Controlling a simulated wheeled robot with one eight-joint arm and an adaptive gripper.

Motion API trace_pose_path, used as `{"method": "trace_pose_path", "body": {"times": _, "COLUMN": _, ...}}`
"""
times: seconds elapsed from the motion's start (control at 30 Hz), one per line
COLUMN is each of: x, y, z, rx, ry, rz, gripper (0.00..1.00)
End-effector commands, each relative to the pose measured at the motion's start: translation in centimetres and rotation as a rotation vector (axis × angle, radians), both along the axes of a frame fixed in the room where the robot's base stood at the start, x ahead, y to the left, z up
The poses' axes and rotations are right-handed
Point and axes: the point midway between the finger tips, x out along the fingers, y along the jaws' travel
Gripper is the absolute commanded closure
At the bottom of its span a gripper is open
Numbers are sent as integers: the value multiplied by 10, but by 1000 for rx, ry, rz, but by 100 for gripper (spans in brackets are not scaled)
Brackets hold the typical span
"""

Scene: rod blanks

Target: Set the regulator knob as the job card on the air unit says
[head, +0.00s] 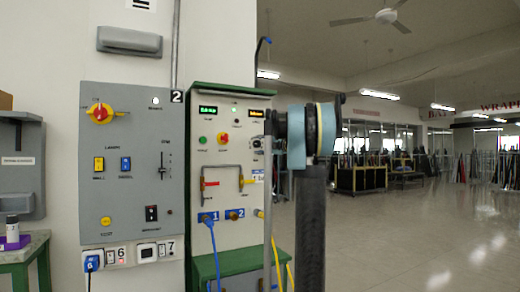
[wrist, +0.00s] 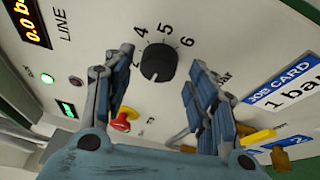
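The regulator knob (wrist: 157,65) is a round black knob on the light face of the air unit (head: 217,130), with the numbers 4, 5 and 6 readable around it. A small light mark shows near its lower edge; its exact setting is hard to read. The job card (wrist: 290,84), blue and white, is to the right in the wrist view and reads "1 bar", its end cut off. My gripper (wrist: 161,60) is open, one finger on each side of the knob, with visible gaps. In the head view my arm's end covers the area right of the unit.
An orange LINE display (wrist: 28,22) reads 0.0. A grey switch panel (head: 125,165) stands left of the unit in the head view. Open floor (head: 420,230) is to the right.

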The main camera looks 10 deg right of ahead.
Motion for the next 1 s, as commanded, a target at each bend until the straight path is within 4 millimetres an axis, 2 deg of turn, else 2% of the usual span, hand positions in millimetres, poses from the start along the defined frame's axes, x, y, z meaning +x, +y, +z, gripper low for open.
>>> {"method": "trace_pose_path", "body": {"times": 0.23, "x": -1, "y": -2, "z": 1, "rx": 2, "ry": -1, "rz": -2, "gripper": 48}}
{"method": "trace_pose_path", "body": {"times": 0.37, "x": -9, "y": -9, "z": 1, "rx": 2, "ry": -1, "rz": -3, "gripper": 48}}
{"method": "trace_pose_path", "body": {"times": 0.8, "x": -70, "y": -60, "z": -3, "rx": 1, "ry": 0, "rz": -4, "gripper": 48}}
{"method": "trace_pose_path", "body": {"times": 1.0, "x": -86, "y": -74, "z": -4, "rx": 1, "ry": 1, "rz": -2, "gripper": 48}}
